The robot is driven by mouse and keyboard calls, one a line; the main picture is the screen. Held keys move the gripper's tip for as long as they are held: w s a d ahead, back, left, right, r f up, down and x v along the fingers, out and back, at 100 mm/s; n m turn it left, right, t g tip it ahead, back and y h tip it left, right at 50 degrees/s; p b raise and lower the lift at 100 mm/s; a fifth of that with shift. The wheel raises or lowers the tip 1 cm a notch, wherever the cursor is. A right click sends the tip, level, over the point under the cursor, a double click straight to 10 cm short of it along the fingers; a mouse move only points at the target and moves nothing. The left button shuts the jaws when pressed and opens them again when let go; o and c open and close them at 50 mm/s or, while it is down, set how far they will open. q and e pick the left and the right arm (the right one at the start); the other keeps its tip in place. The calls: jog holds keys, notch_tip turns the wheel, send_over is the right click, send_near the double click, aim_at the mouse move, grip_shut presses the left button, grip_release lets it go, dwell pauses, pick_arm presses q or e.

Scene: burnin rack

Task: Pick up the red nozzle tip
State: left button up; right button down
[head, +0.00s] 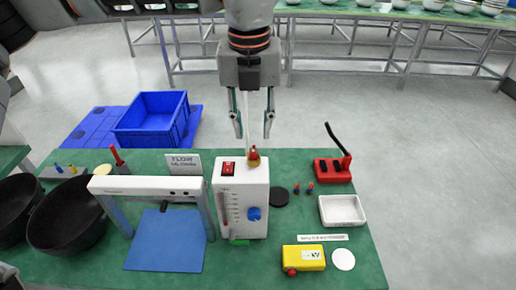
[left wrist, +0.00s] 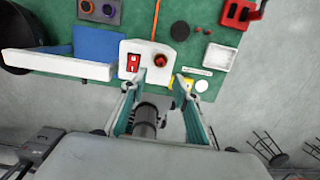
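A small red piece with a brass-coloured base (head: 254,155) stands on top of the white flow unit (head: 241,205); it also shows in the left wrist view (left wrist: 160,60). A taller, tilted red piece (head: 117,155) stands at the back left near small blue and yellow pieces. I cannot tell for sure which is the red nozzle tip. My left gripper (head: 253,136) points down, open and empty, with its fingertips apart, appearing just above the flow unit's red piece. In the left wrist view its fingers (left wrist: 155,82) are spread. My right gripper is not in view.
A white frame (head: 145,185) over a blue mat (head: 165,245) and black bowls (head: 65,220) stand left. A black disc (head: 279,197), red holder (head: 332,170), white tray (head: 342,210) and yellow device (head: 303,258) lie right. A blue crate (head: 152,118) is behind the table.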

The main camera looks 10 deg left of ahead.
aim_at(254, 146)
pick_arm(q)
jog(key=shift+w+a+f+b, duration=0.15)
jog(key=shift+f+b, duration=0.1)
jog(key=shift+f, duration=0.15)
jog(key=shift+w+a+f+b, duration=0.1)
jog(key=shift+a+f+b, duration=0.1)
jog(key=shift+f, duration=0.5)
jog(key=shift+w+d+f, duration=0.1)
jog(key=shift+f, duration=0.1)
jog(key=f, duration=0.4)
jog(key=shift+w+d+f+b, duration=0.15)
jog(key=shift+w+f+b, duration=0.05)
jog(key=shift+w+b, duration=0.2)
jog(key=shift+f, duration=0.2)
jog(key=shift+r, duration=0.1)
jog(key=c, duration=0.8)
grip_shut()
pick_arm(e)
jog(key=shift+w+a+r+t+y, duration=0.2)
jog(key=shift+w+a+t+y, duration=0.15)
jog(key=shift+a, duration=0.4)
